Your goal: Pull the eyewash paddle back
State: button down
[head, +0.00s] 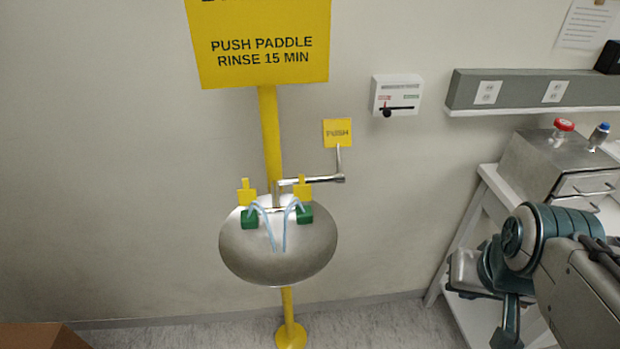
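The eyewash paddle (338,133) is a small yellow plate marked PUSH, on a bent metal lever (320,180) to the right of the yellow post (269,135). The eyewash bowl (270,262) is a round steel basin below it. Two green nozzles (249,219) (305,214) on it send out pale blue water streams that arc and meet in the bowl. My arm is at the lower right, well apart from the paddle. My gripper (508,325) seems to be at the bottom, pointing down and partly hidden; its fingers cannot be made out.
A white bench (492,178) with a steel box (545,158) stands at the right, behind my arm. A grey wall rail (530,90) and a white wall box (397,95) are above. A brown surface (35,338) fills the lower left corner. The floor before the eyewash is clear.

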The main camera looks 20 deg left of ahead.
aim_at(336, 133)
jog(key=z, duration=1.3)
jog(key=k, duration=0.9)
jog(key=u, duration=1.55)
jog(key=i, duration=1)
